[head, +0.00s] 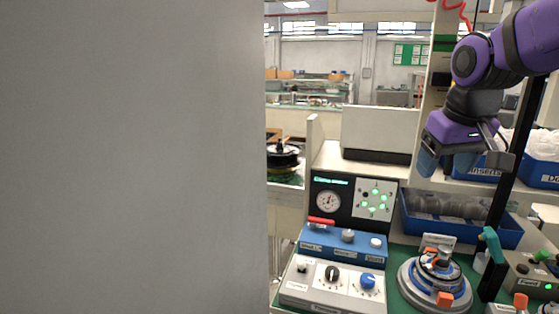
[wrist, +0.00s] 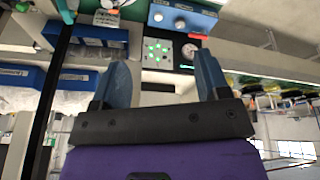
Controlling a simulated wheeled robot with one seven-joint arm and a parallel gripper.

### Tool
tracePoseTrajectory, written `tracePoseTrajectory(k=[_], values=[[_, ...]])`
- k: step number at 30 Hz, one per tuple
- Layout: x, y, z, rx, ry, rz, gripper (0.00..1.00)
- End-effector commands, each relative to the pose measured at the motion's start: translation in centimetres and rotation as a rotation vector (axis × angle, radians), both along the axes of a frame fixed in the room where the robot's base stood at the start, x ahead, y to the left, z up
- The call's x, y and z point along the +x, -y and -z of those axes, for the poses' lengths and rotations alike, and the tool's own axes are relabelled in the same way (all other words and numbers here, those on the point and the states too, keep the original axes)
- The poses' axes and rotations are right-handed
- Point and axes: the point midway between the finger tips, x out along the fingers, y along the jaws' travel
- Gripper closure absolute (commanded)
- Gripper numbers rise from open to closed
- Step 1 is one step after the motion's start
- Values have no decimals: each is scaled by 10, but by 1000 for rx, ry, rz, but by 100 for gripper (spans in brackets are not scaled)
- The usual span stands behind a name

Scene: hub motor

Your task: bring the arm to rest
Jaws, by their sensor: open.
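My purple arm comes in from the upper right of the head view. My gripper (head: 447,164) hangs in the air above the workbench, in front of the back shelf, with its blue fingers pointing down. In the wrist view my gripper (wrist: 162,85) shows two blue fingers spread well apart with nothing between them. It is open and empty, and it touches nothing that I can see.
A control panel (head: 326,230), a blue switch box (head: 341,246) and a grey knob box (head: 320,290) stand below. A round motor fixture (head: 405,279) and a blue bin (head: 510,232) are to the right. A black post (head: 508,180) rises near my gripper. A grey surface (head: 130,160) blocks the left half.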

Motion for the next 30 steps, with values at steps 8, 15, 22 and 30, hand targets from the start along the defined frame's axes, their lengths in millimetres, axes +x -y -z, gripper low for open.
tracePoseTrajectory(k=[8,15,22,30], values=[[-87,9,-1,31,79,44,31],[-142,13,13,62,129,73,31],[-161,14,21,75,147,82,31],[-161,14,21,75,147,83,31]])
